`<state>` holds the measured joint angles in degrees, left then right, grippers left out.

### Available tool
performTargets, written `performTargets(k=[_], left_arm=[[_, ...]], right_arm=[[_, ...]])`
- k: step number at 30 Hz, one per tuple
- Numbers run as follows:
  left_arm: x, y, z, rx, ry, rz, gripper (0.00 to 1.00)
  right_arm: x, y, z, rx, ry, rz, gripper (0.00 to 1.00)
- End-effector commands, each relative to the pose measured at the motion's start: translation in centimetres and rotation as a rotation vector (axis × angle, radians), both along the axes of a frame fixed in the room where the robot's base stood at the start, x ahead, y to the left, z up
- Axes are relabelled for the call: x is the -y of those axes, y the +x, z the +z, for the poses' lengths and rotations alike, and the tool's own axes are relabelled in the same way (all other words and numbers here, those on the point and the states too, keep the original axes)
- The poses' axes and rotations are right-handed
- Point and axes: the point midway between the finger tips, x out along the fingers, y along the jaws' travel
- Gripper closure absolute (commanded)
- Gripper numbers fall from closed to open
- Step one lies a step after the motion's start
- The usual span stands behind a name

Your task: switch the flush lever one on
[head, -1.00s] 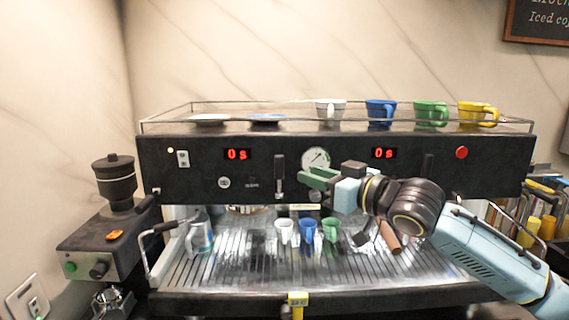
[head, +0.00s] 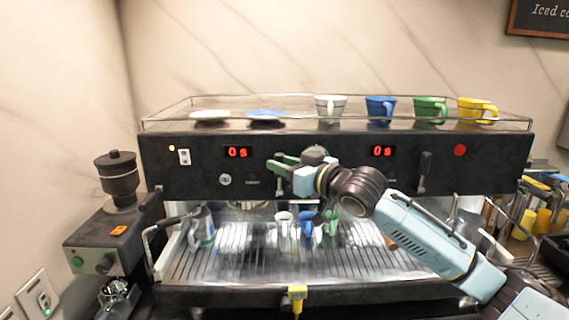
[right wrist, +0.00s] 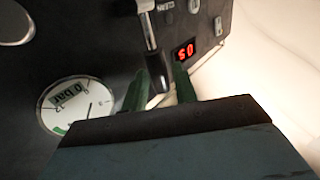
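Flush lever one, a metal stem with a black tip (right wrist: 157,72), shows in the right wrist view on the dark front panel of the coffee machine (head: 205,180). In the head view my right gripper (head: 277,165) covers most of it. My right gripper's green fingers also show in the right wrist view (right wrist: 162,90), one on each side of the lever's tip. The fingers are apart and seem not to squeeze it; I cannot tell whether one touches. A similar second lever (head: 424,172) is farther right on the panel. My left gripper is not in view.
A pressure gauge (right wrist: 78,103) is beside the fingers. Red timer displays (head: 237,152) are on the panel. Cups, including a yellow cup (head: 477,111), stand on top; small cups stand on the drip tray (head: 350,267). A grinder (head: 118,180) is at the left.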

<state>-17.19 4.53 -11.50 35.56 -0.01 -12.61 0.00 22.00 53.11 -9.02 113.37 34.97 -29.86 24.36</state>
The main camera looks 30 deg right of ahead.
Motion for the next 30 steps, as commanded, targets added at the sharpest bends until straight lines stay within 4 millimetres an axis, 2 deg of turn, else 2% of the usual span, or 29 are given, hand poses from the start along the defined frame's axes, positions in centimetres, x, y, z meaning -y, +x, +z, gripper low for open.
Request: performTargets(k=[4,10,22,30], left_arm=[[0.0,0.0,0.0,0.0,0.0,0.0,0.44],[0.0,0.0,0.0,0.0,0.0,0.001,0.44],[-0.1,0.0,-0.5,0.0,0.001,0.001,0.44],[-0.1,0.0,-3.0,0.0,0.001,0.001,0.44]], right_arm=[[0.0,0.0,0.0,0.0,0.0,0.0,0.73],[0.0,0.0,0.0,0.0,0.0,0.0,0.99],[-0.1,-0.2,-0.2,0.016,-0.011,0.0,1.0],[-0.6,-1.0,-0.8,0.13,-0.078,-0.001,1.0]])
